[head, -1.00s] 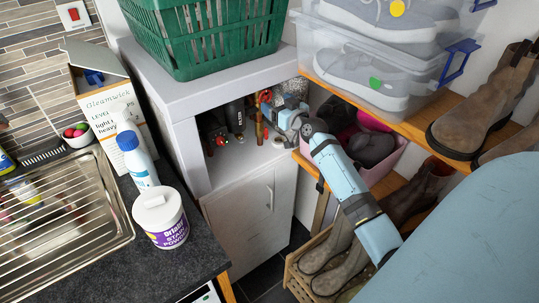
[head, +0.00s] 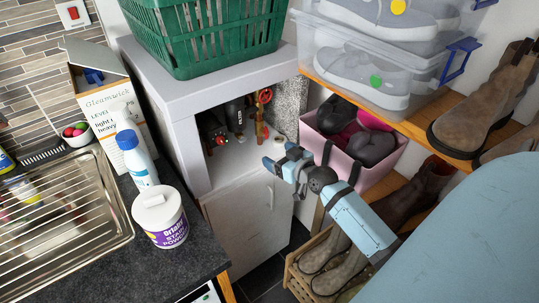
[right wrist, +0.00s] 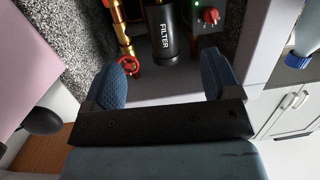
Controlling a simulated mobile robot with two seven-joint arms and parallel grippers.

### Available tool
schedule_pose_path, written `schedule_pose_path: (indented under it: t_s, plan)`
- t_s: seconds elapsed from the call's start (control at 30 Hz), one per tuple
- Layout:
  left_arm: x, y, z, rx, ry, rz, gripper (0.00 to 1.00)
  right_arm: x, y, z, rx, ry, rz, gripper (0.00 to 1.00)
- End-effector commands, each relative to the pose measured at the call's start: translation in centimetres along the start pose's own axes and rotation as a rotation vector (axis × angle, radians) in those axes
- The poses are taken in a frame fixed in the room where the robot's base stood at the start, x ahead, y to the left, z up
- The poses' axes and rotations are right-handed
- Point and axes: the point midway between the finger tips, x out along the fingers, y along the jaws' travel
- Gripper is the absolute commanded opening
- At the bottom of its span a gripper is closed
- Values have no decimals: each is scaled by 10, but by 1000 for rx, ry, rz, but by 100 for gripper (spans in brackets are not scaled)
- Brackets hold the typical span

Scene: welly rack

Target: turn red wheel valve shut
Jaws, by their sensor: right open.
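The red wheel valve (head: 265,96) sits at the upper end of a brass pipe (head: 260,124) inside the open cupboard. In the right wrist view the wheel (right wrist: 129,66) shows close to the left fingertip in the picture, and I cannot tell its turn position. My right gripper (head: 281,158) is open and empty, in front of the cupboard opening and below the wheel, apart from it. In the right wrist view its two blue fingers (right wrist: 170,72) are spread wide. My left gripper is not in view.
A dark filter cylinder (right wrist: 163,30) and a box with a red knob (right wrist: 209,16) stand beside the pipe. A pink crate (head: 348,166) is to the right. A green basket (head: 205,40) stands on the cupboard top (head: 215,82). A wooden shelf (head: 412,126) is at right.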

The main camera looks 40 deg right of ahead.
Motion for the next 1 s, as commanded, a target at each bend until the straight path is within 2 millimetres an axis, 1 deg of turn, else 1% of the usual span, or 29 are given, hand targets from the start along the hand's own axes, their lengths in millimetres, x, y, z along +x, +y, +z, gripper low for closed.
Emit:
schedule_pose_path:
  t_s: [0.03,0.2,0.6,0.8,1.0]
  plan:
    - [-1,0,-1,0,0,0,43,-4,-8,7,-3,-16,-8,83]
    - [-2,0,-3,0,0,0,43,-14,-32,29,-11,-62,-31,83]
    - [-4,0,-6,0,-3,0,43,-45,-87,76,-29,-161,-86,83]
    - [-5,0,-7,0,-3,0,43,-57,-105,90,-35,-192,-104,83]
    - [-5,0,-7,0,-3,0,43,-62,-112,95,-37,-202,-111,83]
